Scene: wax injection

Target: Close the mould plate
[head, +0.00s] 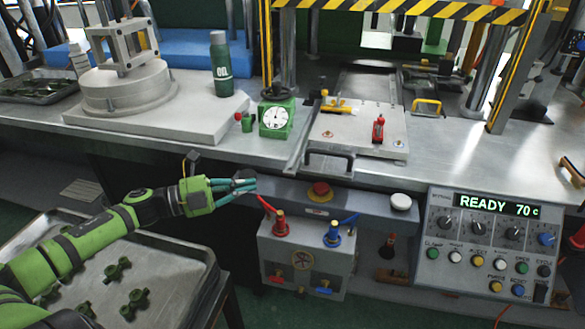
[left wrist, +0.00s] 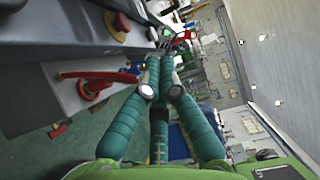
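The mould plate (head: 350,128) is a flat silver plate on the bench, at the front of the press. A black bar handle (head: 329,157) is at its front edge, and a red clamp-like part (head: 378,129) and a yellow handle (head: 340,104) stand on it. My left gripper (head: 254,184) is in front of the bench edge, left of the plate and below the green dial gauge, apart from both. Its teal fingers converge at the tips, with nothing held; the left wrist view shows them too (left wrist: 161,58). My right gripper is out of view.
A red button (head: 320,191) and a white button (head: 401,201) sit on the bench front. The control panel (head: 484,245) reads READY 70 c. A green dial gauge (head: 276,118) and an oil bottle (head: 221,64) stand left of the plate. A tray (head: 185,275) holds green parts.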

